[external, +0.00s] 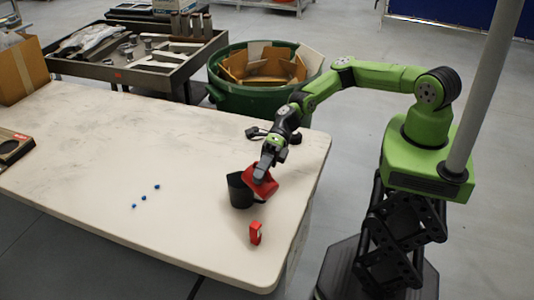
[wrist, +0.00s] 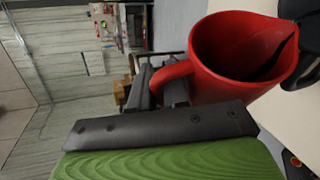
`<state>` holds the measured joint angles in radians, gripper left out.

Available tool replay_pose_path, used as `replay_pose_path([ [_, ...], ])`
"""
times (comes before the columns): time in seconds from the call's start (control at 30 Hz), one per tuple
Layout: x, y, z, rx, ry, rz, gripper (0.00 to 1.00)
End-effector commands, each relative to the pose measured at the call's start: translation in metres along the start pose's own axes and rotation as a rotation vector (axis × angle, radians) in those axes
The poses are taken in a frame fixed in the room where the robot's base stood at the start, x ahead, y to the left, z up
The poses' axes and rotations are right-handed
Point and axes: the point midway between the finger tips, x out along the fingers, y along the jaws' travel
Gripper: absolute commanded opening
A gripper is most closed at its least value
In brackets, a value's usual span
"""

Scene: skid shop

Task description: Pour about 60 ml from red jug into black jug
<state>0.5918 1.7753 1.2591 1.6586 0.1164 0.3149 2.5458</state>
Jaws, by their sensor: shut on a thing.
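The red jug (external: 262,181) is held in my gripper (external: 268,160), raised above the table and tilted toward the black jug. In the wrist view the red jug (wrist: 225,60) shows its open mouth and its handle, with the jaws of my gripper (wrist: 172,92) shut on the handle. The inside looks dark, and I cannot tell how much it holds. The black jug (external: 238,192) stands upright on the table just left of the red jug. A dark part at the right edge of the wrist view may be the black jug. No stream is visible.
The white table (external: 120,160) has a small red object (external: 256,233) near its front right and several small blue cubes (external: 144,198) left of the jugs. A dark item (external: 257,132) lies behind my gripper. A green bin (external: 262,98) stands beyond the table.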

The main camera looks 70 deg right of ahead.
Motion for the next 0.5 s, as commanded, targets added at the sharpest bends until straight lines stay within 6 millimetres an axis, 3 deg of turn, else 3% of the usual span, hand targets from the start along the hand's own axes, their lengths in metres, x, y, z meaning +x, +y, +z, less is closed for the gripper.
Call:
replay_pose_path([
  [0.5,-0.0033,0.0011,0.0079,0.040,0.010,0.019,0.00],
])
